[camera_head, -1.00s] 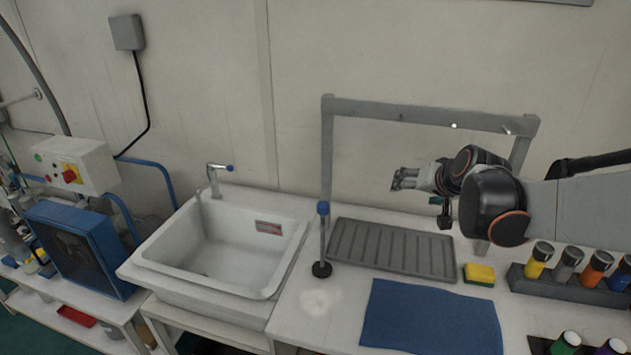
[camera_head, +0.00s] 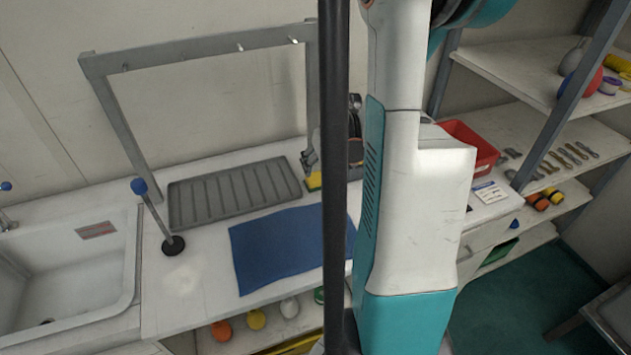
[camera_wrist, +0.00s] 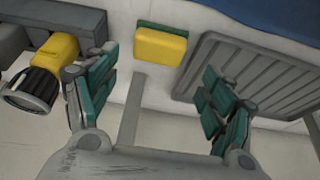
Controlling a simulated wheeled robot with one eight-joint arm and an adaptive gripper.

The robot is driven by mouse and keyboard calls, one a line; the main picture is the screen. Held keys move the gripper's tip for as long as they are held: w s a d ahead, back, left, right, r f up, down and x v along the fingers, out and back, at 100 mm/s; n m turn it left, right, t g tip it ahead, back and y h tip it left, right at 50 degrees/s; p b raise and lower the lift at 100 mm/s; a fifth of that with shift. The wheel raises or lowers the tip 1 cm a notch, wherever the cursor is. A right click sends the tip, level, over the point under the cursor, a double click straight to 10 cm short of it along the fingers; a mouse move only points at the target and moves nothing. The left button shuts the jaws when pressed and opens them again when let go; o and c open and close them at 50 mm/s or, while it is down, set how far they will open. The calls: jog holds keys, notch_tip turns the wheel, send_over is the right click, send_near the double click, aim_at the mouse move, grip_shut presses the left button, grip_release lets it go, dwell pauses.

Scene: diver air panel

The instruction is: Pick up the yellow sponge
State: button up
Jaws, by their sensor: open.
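The yellow sponge with a dark green layer (camera_wrist: 160,45) lies on the white counter in the wrist view, just beyond and between my open fingers. In the head view my gripper (camera_head: 309,160) is over the counter, close to the sponge. I cannot tell its exact height.
The grey ribbed drain tray (camera_wrist: 245,68) is on one side of the sponge. A blue mat (camera_head: 285,245) lies in front; a grey frame (camera_head: 200,45) stands behind.

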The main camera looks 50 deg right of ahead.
aim_at(318, 175)
jog(key=b+x, duration=0.1)
jog(key=x, duration=0.4)
jog(key=b+x, duration=0.2)
jog(key=x, duration=0.3)
jog(key=shift+w+d+r, duration=0.1)
jog(key=shift+w+d, duration=0.05)
jog(key=shift+w, duration=0.1)
jog(key=c, duration=0.8)
jog(key=shift+r, duration=0.1)
notch_tip(318, 175, up, 20)
jog(key=p, duration=0.6)
